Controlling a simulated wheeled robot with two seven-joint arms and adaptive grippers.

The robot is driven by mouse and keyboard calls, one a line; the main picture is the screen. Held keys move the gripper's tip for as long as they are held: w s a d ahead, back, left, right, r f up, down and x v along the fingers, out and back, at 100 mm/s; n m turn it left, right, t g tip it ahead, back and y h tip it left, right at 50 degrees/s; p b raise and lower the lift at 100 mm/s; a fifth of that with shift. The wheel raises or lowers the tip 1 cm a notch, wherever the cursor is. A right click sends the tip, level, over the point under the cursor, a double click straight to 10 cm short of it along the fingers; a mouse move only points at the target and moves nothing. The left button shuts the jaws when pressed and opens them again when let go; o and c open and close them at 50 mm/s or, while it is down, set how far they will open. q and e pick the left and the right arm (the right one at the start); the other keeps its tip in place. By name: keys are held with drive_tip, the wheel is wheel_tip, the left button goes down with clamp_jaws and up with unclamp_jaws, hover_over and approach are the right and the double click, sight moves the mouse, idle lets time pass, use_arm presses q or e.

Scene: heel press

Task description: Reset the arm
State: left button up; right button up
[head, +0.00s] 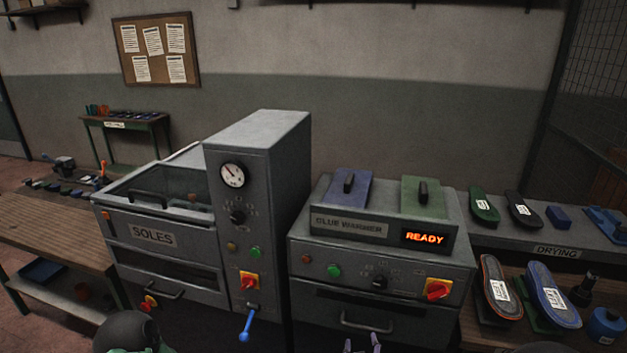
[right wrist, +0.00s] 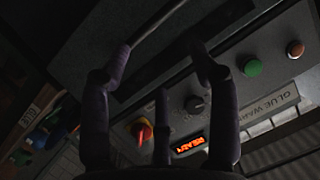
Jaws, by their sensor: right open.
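My right gripper (head: 362,346) shows only as purple fingertips at the bottom edge of the head view, in front of the glue warmer (head: 325,280). In the right wrist view my right gripper (right wrist: 160,62) has its purple fingers spread and nothing between them. Beyond the fingers is the warmer's front, turned over in the picture, with its knob (right wrist: 195,104), lit READY display (right wrist: 188,145) and bar handle (right wrist: 160,28). I cannot tell the fingers' exact distance from the handle. A dark rounded part of mine is at the bottom left of the head view; no left fingers show.
The SOLES machine (head: 150,262) stands left of the warmer, with a blue-tipped lever (head: 247,325) projecting forward. The drying shelf (head: 510,240) on the right holds several soles. A wooden bench (head: 45,232) is at far left.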

wheel_tip(320, 180, down, 11)
drive_tip(key=s+g+y, duration=0.2)
drive_tip(key=s+g, duration=0.1)
drive_tip(key=g, duration=0.1)
drive_tip(key=s+a+f+g+y, duration=0.2)
drive_tip(key=s+f+g, duration=0.7)
drive_tip(key=s+f, duration=0.8)
drive_tip(key=shift+s+a+n+g+y, duration=0.3)
drive_tip(key=shift+s+a+y, duration=0.1)
drive_tip(key=shift+s+y, duration=0.4)
drive_tip(key=shift+f, duration=0.1)
